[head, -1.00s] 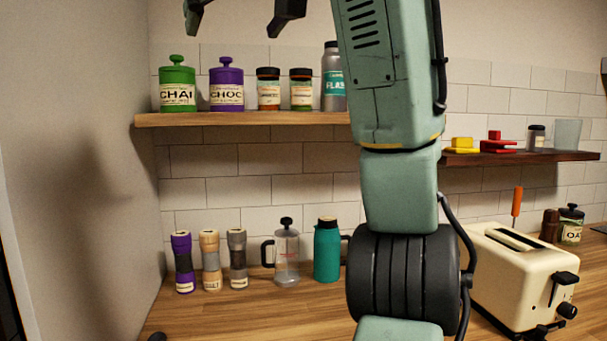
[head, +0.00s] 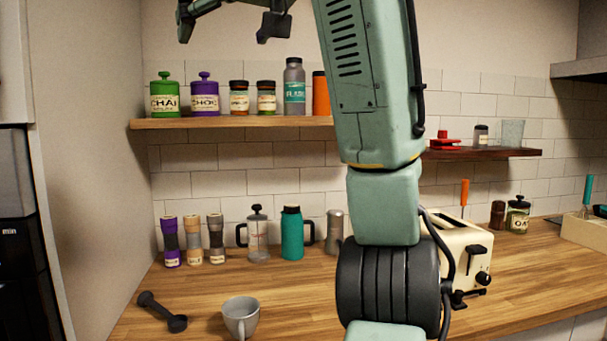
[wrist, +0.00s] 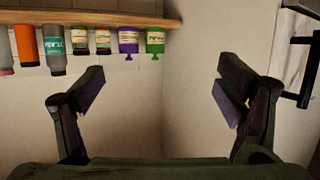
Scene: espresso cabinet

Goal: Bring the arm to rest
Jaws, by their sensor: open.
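My gripper (head: 228,22) is at the top of the head view, raised above the left part of the wooden shelf, with its upper part cut off by the frame edge. In the wrist view my gripper (wrist: 160,100) has its two fingers wide apart with nothing between them. Beyond the fingers is bare wall. My arm rises through the middle of the head view and hides part of the counter and shelves.
The wooden shelf (head: 220,122) holds a green chai canister (head: 164,93), a purple canister (head: 204,94), jars and a flask (head: 294,86). The counter (head: 200,290) carries a grey mug (head: 240,316), a black scoop (head: 162,311), several grinders, a teal jug (head: 292,234) and a toaster (head: 462,250).

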